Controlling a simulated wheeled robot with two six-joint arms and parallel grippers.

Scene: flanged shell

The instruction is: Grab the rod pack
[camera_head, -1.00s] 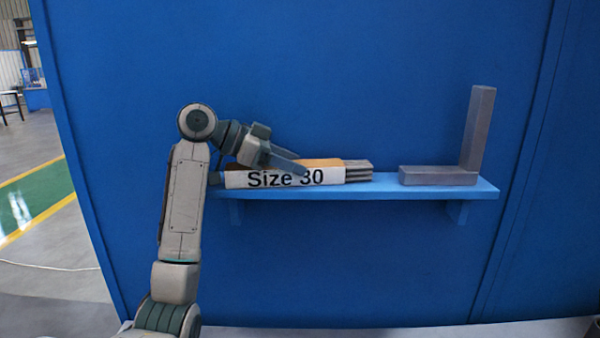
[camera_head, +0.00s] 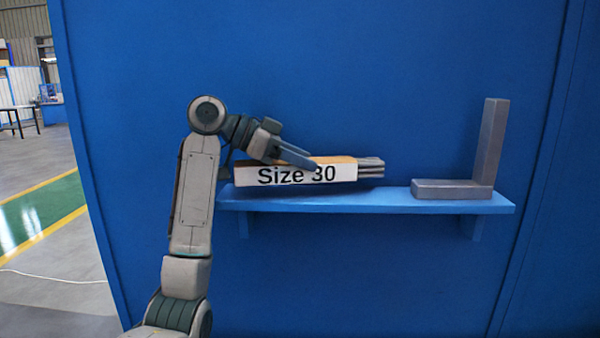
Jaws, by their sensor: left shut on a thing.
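The rod pack (camera_head: 345,174) is a bundle of grey rods in an orange-brown wrap with a white label reading "Size 30". It lies lengthwise, slightly tilted, just above the left part of the blue shelf (camera_head: 390,203), with a shadowed gap under it. My left gripper (camera_head: 302,162) comes in from the left and is shut on the pack from above. One finger shows across the top and front edge of the pack; the other is hidden. My right gripper is not in view.
A grey L-shaped metal block (camera_head: 452,189) stands on the right end of the shelf, apart from the pack. The blue wall panel (camera_head: 350,70) is close behind. The space above the shelf's middle is clear.

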